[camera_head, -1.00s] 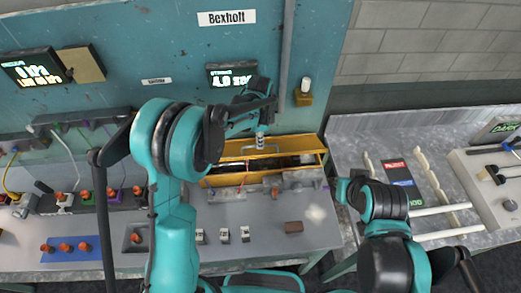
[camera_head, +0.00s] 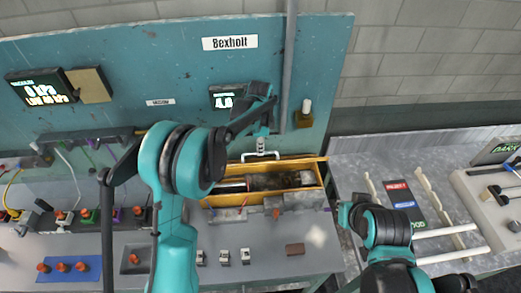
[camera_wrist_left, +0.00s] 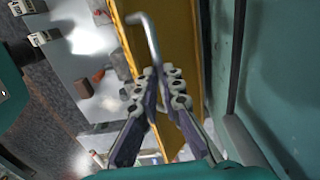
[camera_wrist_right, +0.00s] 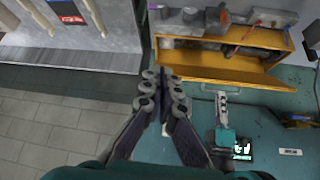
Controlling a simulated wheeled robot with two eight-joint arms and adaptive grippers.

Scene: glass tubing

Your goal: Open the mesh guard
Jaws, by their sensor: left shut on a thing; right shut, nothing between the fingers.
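The mesh guard (camera_head: 308,161) is the yellow-framed cover along the back of a yellow trough in the head view. It stands tipped up, and the trough's dark inside shows. Its mesh cannot be made out. Its grey bent handle (camera_wrist_left: 145,35) shows in the left wrist view, in front of a yellow panel. My left gripper (camera_head: 262,146) is above the trough, shut on the handle; its fingertips (camera_wrist_left: 160,82) meet around the bar. My right gripper (camera_wrist_right: 164,78) is shut and empty, apart from the guard; in the head view its arm is right of the trough.
A teal back panel (camera_head: 150,60) with displays stands behind the trough. A vertical grey pipe (camera_head: 290,60) runs close to my left gripper. Switches and a brown block (camera_head: 295,249) are on the bench in front. A side table (camera_head: 350,180) with white rods is at the right.

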